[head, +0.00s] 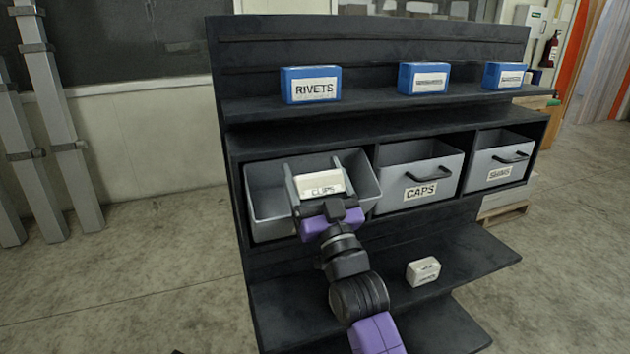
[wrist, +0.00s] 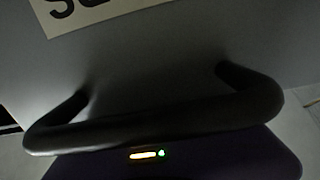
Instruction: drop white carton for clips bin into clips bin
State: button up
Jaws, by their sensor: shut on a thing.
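The clips bin (head: 262,212) is a grey open bin at the left of the rack's middle row, with its open top facing up. My gripper (head: 320,185) is shut on a white carton (head: 318,181) with a label that seems to read CLIPS, one grey finger on each side. The carton shows over the bin's opening; I cannot tell its height above the floor of the bin. My gripper and arm hide part of the bin's front. In the wrist view a grey bin front (wrist: 160,55), part of a label and a dark handle (wrist: 160,128) fill the picture; the carton does not show there.
The caps bin (head: 405,200) and shims bin (head: 483,178) stand to the right. Blue boxes, one a rivets box (head: 311,97), sit on the shelf above. Another white carton (head: 423,271) lies on the lower shelf (head: 475,262), right of my arm.

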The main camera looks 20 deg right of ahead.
aim_at(321, 197)
jog(key=shift+g, duration=0.7)
jog(key=f, duration=0.2)
jog(key=w+f, duration=0.1)
jog(key=f, duration=0.3)
jog(key=shift+w+f, duration=0.25)
jog(key=shift+w, duration=0.1)
jog(key=o, duration=1.4)
jog(key=shift+t, duration=0.7)
jog(key=shift+s+r, duration=0.4)
jog(key=shift+s, duration=1)
jog(key=shift+s+r, duration=0.45)
jog(key=shift+s, duration=0.9)
jog(key=shift+s+r, duration=0.4)
jog(key=shift+s, duration=1)
jog(key=shift+r, duration=0.1)
